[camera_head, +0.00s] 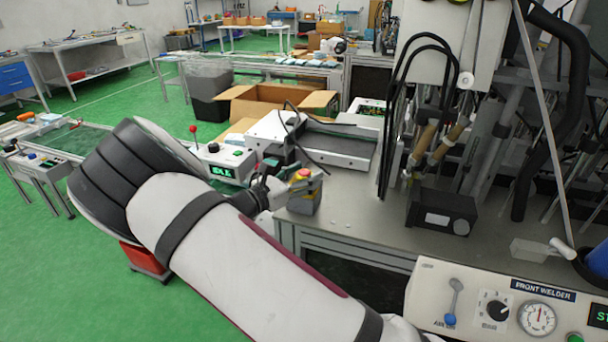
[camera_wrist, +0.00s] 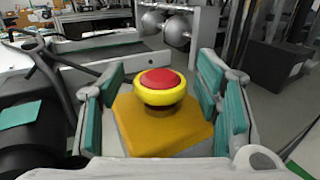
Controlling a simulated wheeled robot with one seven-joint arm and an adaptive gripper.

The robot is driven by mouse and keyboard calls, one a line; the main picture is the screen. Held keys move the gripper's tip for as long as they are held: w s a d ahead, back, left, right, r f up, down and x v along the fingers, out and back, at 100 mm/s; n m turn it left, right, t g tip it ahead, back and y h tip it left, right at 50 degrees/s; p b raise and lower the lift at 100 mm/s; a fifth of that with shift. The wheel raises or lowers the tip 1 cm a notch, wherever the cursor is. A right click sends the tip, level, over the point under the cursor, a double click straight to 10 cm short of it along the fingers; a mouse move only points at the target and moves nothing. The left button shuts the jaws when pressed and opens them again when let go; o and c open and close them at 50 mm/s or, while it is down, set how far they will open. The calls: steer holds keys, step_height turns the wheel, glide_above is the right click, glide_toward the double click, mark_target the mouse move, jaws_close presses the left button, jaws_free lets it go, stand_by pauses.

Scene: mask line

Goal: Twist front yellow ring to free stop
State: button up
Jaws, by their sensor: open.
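The yellow ring (camera_wrist: 160,97) sits under a red mushroom button (camera_wrist: 160,78) on a yellow box (camera_wrist: 165,135) in the wrist view. In the head view, the red button (camera_head: 303,172) shows on top of the small box (camera_head: 304,203) at the bench's left front corner. My gripper (camera_wrist: 163,88) is open and empty, with teal-padded fingers to the left and right of the ring in the wrist view. Gaps show between the pads and the ring. In the head view my gripper (camera_head: 272,188) is just left of the button, and my arm partly hides it.
The front welder panel (camera_head: 510,300) with a blue-tipped lever, knob and gauge is at lower right. A black box (camera_head: 441,211) and hanging cables stand on the bench to the right. A grey machine (camera_head: 325,140) and a control box with a red-knobbed lever (camera_head: 220,160) lie behind.

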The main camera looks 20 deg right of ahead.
steer(key=c, duration=1.2)
steer(key=shift+f+m+g+b, duration=0.1)
steer(key=shift+m+g+b, duration=0.2)
steer(key=shift+g+b, duration=0.15)
steer(key=m+g+b, duration=0.1)
steer(key=g+h+b, duration=0.1)
steer(key=shift+w+f+m+g+b, duration=0.15)
steer(key=shift+m+g+b, duration=0.2)
steer(key=shift+m, duration=0.05)
steer(key=shift+m+g+h+b, duration=0.4)
steer(key=shift+m+g+b, duration=0.5)
steer(key=shift+g+b, duration=0.25)
steer(key=m+g+b, duration=0.3)
steer(key=g+b, duration=0.1)
steer(key=g, duration=0.1)
steer(key=shift+g, duration=0.25)
steer(key=shift+m+g+b, duration=0.6)
steer(key=shift+g, duration=0.1)
steer(key=shift+r+g+y, duration=0.2)
steer(key=shift+g+y, duration=0.1)
